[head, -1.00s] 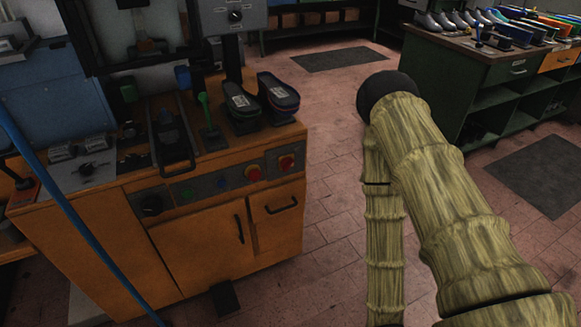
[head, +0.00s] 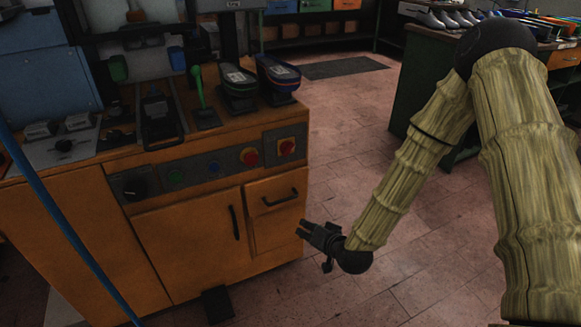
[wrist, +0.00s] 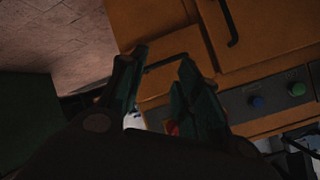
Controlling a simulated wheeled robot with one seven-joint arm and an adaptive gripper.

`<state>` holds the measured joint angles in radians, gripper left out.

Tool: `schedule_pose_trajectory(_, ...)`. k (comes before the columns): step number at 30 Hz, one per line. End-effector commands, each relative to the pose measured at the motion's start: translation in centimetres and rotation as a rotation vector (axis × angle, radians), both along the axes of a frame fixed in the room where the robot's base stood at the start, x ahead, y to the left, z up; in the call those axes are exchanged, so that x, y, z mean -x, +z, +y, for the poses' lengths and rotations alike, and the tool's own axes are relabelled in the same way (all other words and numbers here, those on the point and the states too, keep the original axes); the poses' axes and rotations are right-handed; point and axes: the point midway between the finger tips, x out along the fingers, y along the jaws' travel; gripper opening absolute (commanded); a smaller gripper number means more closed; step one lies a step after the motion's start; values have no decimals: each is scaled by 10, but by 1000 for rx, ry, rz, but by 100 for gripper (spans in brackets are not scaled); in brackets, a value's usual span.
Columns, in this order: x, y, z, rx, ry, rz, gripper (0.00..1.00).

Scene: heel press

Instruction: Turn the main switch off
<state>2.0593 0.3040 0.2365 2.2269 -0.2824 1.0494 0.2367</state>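The control panel (head: 215,170) on the front of the orange press cabinet carries a red control (head: 286,147) at its right end, which looks like the main switch. Left of it is a red button on a yellow base (head: 249,156). My gripper (head: 303,230) is low, in front of the cabinet's right edge, below the red controls and apart from them. In the wrist view, my gripper (wrist: 163,58) is open with nothing between its fingertips. A bit of red shows beside the right finger, mostly hidden. The switch's setting is too small to read.
The panel also has a blue button (head: 214,167), a green button (head: 176,177) and a black knob (head: 135,186). A drawer handle (head: 280,197) sticks out near my gripper. A pedal (head: 218,304) lies on the floor.

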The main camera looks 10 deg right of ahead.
Motion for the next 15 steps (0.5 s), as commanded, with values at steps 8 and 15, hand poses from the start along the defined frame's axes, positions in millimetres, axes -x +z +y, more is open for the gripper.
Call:
schedule_pose_trajectory(8,-94,81,3,-193,-56,-319,33)
schedule_pose_trajectory(15,-121,130,0,-274,-73,-450,33)
